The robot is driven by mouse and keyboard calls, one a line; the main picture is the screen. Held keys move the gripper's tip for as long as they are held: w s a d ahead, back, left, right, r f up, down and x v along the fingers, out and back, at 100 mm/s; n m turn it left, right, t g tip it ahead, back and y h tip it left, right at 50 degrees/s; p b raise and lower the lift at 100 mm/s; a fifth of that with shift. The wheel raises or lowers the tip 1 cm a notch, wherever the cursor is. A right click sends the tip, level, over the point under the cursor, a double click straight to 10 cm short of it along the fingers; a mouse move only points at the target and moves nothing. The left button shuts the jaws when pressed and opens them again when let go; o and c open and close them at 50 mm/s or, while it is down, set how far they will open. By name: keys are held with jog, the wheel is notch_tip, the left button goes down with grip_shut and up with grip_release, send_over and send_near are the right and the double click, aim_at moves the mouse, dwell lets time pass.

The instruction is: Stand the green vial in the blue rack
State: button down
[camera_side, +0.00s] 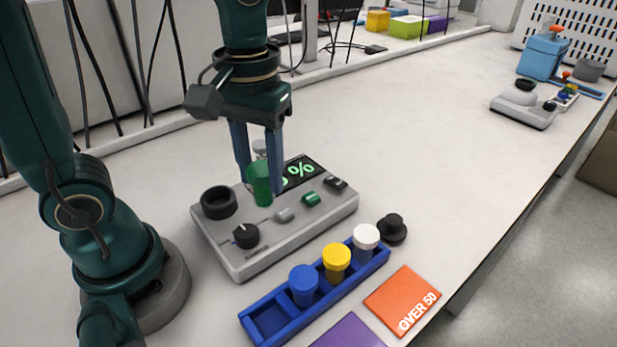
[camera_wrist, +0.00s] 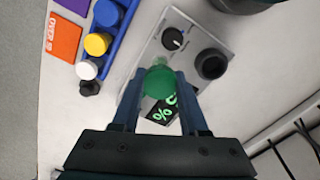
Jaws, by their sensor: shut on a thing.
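My gripper (camera_side: 259,182) is shut on the green vial (camera_side: 259,186) and holds it roughly upright above the grey device. The wrist view shows the green cap (camera_wrist: 159,81) between the two fingers. The blue rack (camera_side: 270,318) lies in front of the device, to the right of and below my gripper in the side view. It holds a blue-capped vial (camera_side: 303,284), a yellow-capped vial (camera_side: 336,261) and a white-capped vial (camera_side: 365,241). The compartment at its near left end is empty. The rack also shows in the wrist view (camera_wrist: 121,42).
The grey device (camera_side: 215,245) has a dark ring (camera_side: 219,202), a knob (camera_side: 246,236) and a lit percent display (camera_side: 302,170). A black knob-like piece (camera_side: 392,229) stands past the rack. An orange "OVER 50" card (camera_side: 402,299) and a purple card (camera_side: 348,333) lie near the table edge.

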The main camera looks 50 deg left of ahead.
jog(key=shift+s+d+f+m, duration=0.85)
jog(key=shift+s+d+f, duration=0.35)
jog(key=shift+d, duration=0.6)
jog(key=shift+s+d+f+m, duration=0.9)
jog(key=shift+s+d+f, duration=0.25)
jog(key=shift+d, duration=0.7)
jog(key=shift+s+d+f+m, duration=0.85)
jog(key=shift+s+d+f, duration=0.35)
jog(key=shift+d, duration=0.6)
jog(key=shift+f, duration=1.3)
jog(key=shift+f, duration=0.3)
grip_release()
jog(key=shift+r, duration=0.1)
